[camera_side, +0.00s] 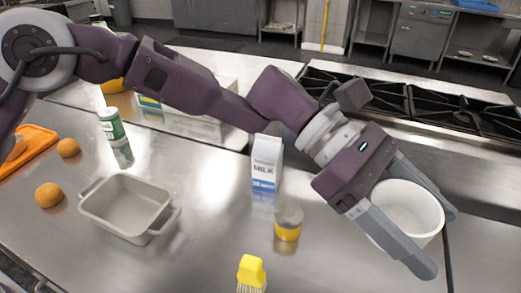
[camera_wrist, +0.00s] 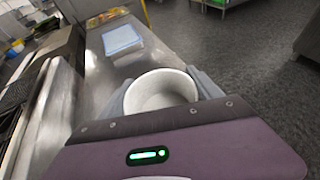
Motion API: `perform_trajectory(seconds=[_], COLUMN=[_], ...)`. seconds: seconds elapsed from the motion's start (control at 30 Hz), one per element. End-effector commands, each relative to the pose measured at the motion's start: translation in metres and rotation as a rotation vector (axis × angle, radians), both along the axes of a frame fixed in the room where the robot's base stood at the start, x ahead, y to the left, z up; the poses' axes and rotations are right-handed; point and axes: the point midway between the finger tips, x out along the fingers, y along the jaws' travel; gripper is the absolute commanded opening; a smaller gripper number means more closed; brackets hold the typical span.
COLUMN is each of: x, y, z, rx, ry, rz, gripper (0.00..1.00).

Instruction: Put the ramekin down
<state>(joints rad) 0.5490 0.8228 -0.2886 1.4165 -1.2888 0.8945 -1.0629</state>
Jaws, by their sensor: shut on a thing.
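The ramekin is a round white dish (camera_side: 408,208), seen at the right of the side view. My gripper (camera_side: 432,243) is shut on it, one grey finger on each side of its wall. In the wrist view the ramekin (camera_wrist: 160,90) sits between both fingers with its open top showing, and it looks empty. The ramekin is near the right end of the steel counter (camera_side: 330,262). I cannot tell whether its base touches the counter.
A jar with a yellow band (camera_side: 288,222) and a milk carton (camera_side: 266,165) stand left of my gripper. A grey baking dish (camera_side: 128,207), a yellow brush (camera_side: 251,271) and a green-white bottle (camera_side: 112,126) are farther left. A black stove (camera_side: 430,105) lies behind.

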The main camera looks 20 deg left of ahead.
Motion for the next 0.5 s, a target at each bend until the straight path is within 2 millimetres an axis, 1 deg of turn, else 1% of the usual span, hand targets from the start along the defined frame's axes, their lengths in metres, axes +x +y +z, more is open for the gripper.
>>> perform_trajectory(seconds=[0.03, 0.27, 0.37, 0.47, 0.5], x=[0.0, 0.035, 0.054, 0.078, 0.089], y=[0.0, 0.033, 0.053, 0.081, 0.095], z=[0.01, 0.008, 0.007, 0.006, 0.006], rx=[-0.002, 0.003, 0.005, 0.009, 0.009], ry=[-0.004, -0.005, -0.009, -0.012, -0.012], rz=[0.0, 0.051, 0.081, 0.119, 0.138], gripper=[0.28, 0.28, 0.28, 0.28, 0.28])
